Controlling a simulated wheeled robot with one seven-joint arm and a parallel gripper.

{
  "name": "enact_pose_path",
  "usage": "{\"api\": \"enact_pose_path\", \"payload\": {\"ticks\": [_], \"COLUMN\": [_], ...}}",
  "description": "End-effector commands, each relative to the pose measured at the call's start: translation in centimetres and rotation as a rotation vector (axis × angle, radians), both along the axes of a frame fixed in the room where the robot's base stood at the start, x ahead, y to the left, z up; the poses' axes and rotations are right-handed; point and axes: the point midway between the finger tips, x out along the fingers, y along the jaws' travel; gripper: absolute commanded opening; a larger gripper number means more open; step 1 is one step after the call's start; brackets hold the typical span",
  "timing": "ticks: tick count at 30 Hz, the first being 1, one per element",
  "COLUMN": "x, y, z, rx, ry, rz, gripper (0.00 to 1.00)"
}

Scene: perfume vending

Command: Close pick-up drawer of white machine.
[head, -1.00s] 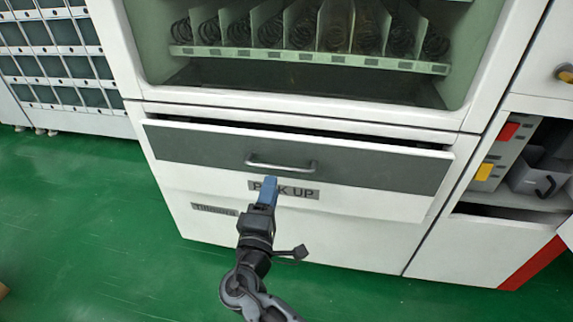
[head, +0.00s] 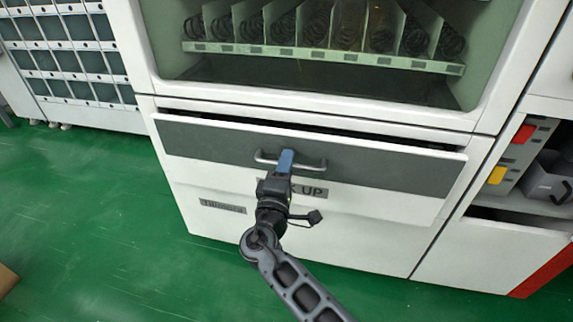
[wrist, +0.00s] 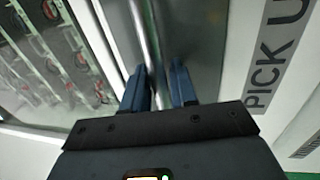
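The white machine (head: 330,242) has a pick-up drawer with a dark grey front panel (head: 215,144), labelled PICK UP. The drawer stands slightly open, tilted or pulled forward, with a dark gap along its top edge. Its metal bar handle (head: 316,164) is at the panel's middle. My gripper (head: 286,158) is at the handle, its blue fingertips overlapping the bar in the head view. In the wrist view, the fingers of my gripper (wrist: 159,86) are apart, with the handle bar (wrist: 150,45) running between them. Whether a finger touches the bar is unclear.
A product shelf with coils (head: 320,55) is behind the machine's window above the drawer. A unit with red and yellow parts (head: 520,160) stands at the right. A rack of compartments (head: 75,60) is at the left.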

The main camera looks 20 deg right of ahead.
Motion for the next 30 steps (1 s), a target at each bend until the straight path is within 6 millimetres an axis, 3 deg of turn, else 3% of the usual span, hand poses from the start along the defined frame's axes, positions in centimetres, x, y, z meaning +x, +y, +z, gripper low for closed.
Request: {"api": "enact_pose_path", "payload": {"ticks": [8,22,30], "x": [0.0,0.2,3.0], "y": [0.0,-0.1,-2.1], "z": [0.0,-0.1,-0.4], "rx": [0.0,0.0,0.001], "ry": [0.0,0.0,-0.002], "rz": [0.0,0.0,-0.002], "gripper": [0.0,0.0,0.0]}}
